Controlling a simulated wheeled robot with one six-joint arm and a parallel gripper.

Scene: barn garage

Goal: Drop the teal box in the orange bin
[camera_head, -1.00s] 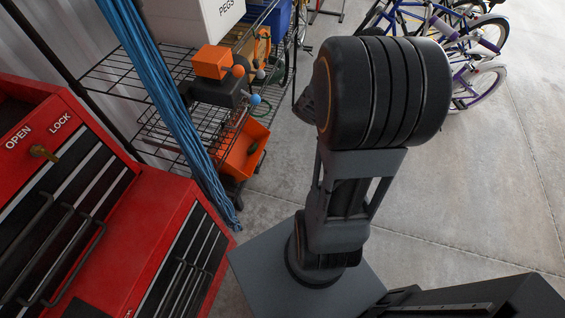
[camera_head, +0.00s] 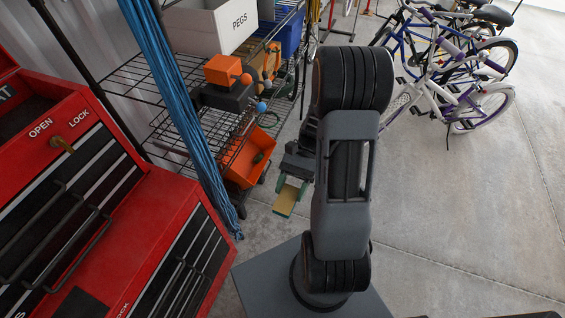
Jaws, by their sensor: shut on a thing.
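My gripper (camera_head: 291,186) is out past my arm, left of the picture's middle, pointing down and partly hidden by the arm. It is shut on a small box (camera_head: 285,200) with a tan face and teal-green edges, held clear of the shelf. The orange bin (camera_head: 262,142) sits low on the wire rack, just to the left of and behind the held box. The bin is open at the top, and a dark green thing lies inside. The box is beside the bin in the picture, not over it.
The wire rack (camera_head: 160,75) carries a white PEGS bin (camera_head: 215,32), a blue bin and a black and orange tool. Blue cords (camera_head: 170,100) hang beside it. A red tool chest (camera_head: 165,205) stands at left. Bicycles (camera_head: 470,90) stand at back right; the floor at right is clear.

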